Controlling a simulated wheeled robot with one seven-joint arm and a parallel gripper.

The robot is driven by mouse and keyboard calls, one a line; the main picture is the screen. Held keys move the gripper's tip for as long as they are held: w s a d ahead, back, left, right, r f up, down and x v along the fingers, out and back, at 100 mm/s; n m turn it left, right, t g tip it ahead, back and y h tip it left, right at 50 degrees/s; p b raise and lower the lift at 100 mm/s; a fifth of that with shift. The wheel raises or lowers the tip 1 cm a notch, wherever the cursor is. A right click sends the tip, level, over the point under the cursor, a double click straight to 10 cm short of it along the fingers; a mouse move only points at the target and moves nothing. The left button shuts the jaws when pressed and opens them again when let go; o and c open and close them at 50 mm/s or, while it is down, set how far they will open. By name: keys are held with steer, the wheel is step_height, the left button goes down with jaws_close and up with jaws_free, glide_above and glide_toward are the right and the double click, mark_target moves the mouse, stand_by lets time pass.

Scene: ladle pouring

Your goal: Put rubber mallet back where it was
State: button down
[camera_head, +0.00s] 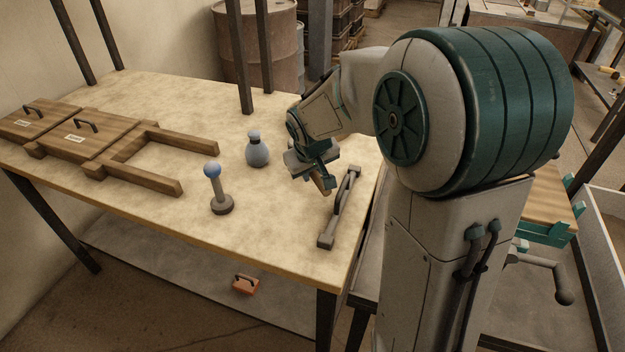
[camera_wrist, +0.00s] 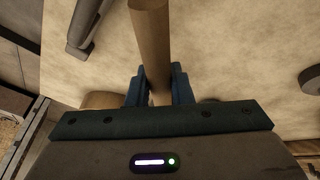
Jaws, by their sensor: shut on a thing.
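My gripper (camera_head: 316,163) is above the right part of the tabletop, shut on a wooden handle. The handle, taken as the rubber mallet's (camera_wrist: 150,40), runs up and away between the blue jaws (camera_wrist: 159,88) in the wrist view. In the head view a short tan end of the mallet (camera_head: 325,186) shows below the gripper. The mallet's head cannot be made out clearly; tan rounded edges show behind the gripper's body in the wrist view.
A grey bar-shaped handle (camera_head: 341,206) lies near the table's right edge, close to my gripper. A grey bottle (camera_head: 257,152) and a blue-knobbed stand (camera_head: 217,190) are to the left. Wooden frames and lidded boxes (camera_head: 85,136) occupy the far left. Table posts (camera_head: 243,60) rise at the back.

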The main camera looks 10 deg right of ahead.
steer(key=shift+f, duration=1.2)
steer(key=shift+f+b, duration=0.25)
steer(key=shift+b, duration=0.1)
steer(key=c, duration=1.3)
jaws_free()
steer(key=shift+r, duration=0.15)
steer(key=shift+s+r+p, duration=0.1)
steer(key=shift+r+p, duration=0.2)
steer(key=p+v, duration=0.2)
steer(key=v, duration=0.9)
steer(key=s+f+m+g, duration=0.1)
steer(key=s, duration=0.5)
steer(key=s+d+f+g+y, duration=0.1)
steer(key=s, duration=0.5)
steer(key=s+f+m, duration=0.1)
steer(key=s, duration=0.5)
steer(key=shift+s+d+f+m+g, duration=0.2)
steer(key=shift+s+m+g, duration=0.1)
steer(key=shift+g, duration=0.1)
